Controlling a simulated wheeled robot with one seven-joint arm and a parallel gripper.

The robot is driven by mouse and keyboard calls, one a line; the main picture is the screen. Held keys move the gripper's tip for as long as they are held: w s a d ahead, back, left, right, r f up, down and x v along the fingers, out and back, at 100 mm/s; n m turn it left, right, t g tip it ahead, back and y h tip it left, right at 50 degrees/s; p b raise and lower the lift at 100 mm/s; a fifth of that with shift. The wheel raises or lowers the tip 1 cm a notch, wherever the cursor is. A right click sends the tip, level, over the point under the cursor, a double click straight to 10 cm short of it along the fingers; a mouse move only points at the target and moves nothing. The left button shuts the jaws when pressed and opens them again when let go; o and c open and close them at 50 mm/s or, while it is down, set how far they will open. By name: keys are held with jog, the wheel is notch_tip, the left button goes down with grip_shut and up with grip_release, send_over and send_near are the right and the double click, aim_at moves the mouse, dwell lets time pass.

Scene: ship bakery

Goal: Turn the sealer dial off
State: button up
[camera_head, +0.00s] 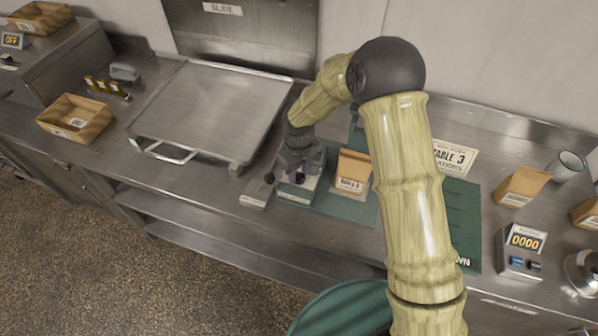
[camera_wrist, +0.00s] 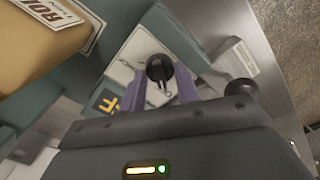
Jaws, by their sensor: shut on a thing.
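The sealer (camera_head: 298,194) is a teal box with a pale top panel on the steel counter, left of the paper bag. In the wrist view its pale panel (camera_wrist: 138,48) carries a round black dial (camera_wrist: 160,66) with a pointer. My gripper (camera_wrist: 160,88) comes down over the panel, with its purple fingers on either side of the dial, shut on it. A small dark display (camera_wrist: 106,101) with orange lettering sits beside the dial; an F shows and the rest is hidden. In the head view my gripper (camera_head: 298,172) covers the dial.
A paper bag (camera_head: 352,172) stands close right of the sealer. A grey block (camera_head: 257,192) with a black ball knob (camera_head: 269,178) is close on its left. A large steel plate (camera_head: 212,108) lies farther left. A counter unit reading 0000 (camera_head: 522,250) stands right.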

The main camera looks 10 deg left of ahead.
aim_at(300, 174)
jog(key=shift+n, duration=0.5)
jog(key=shift+w, duration=0.1)
jog(key=o, duration=1)
jog(key=shift+c, duration=0.2)
notch_tip(300, 174, up, 18)
jog(key=b, duration=0.3)
jog(key=shift+f, duration=0.25)
jog(key=shift+d, duration=0.15)
